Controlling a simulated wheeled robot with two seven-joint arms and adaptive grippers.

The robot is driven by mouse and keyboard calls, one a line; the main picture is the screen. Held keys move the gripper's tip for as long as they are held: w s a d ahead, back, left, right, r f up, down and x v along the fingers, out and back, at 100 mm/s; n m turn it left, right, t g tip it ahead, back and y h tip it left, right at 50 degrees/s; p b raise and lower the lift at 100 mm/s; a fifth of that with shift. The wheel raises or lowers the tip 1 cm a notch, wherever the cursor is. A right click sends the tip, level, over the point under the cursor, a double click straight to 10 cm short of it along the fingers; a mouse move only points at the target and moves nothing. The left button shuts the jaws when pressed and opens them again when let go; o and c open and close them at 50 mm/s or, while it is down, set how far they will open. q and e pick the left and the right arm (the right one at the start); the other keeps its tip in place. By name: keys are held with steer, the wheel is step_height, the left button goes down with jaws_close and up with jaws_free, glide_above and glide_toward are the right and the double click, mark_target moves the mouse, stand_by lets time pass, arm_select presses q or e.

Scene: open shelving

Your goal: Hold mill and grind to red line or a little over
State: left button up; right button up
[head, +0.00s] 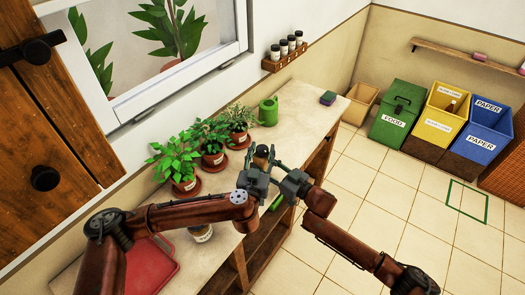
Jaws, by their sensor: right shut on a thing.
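My right gripper (279,176) comes in from the right and is shut on the mill. A small jar (201,234) stands on the counter, partly hidden below my left arm. I cannot make out a red line in this view.
Potted plants (212,142) on saucers line the wall, with a green watering can (268,111) beside them. A red tray (152,265) lies at the near left. Bins (397,115) stand beyond.

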arm_select(q)
steer(key=shift+o, duration=1.1)
steer(key=shift+s, duration=0.1)
steer(key=s+a, duration=0.2)
steer(key=s, duration=0.9)
steer(key=shift+s, duration=0.3)
steer(key=shift+w+a+r+m+g+h, duration=0.6)
steer(key=shift+w+a+m+g+h, duration=0.6)
steer(key=shift+a+m+h, duration=1.6)
steer(key=shift+n+h, duration=0.5)
steer(key=x, duration=0.8)
steer(key=d+x, duration=0.1)
steer(key=x, duration=0.3)
steer(key=shift+s+d+f, duration=0.15)
steer(key=shift+s+f, duration=0.05)
steer(key=shift+s, duration=0.15)
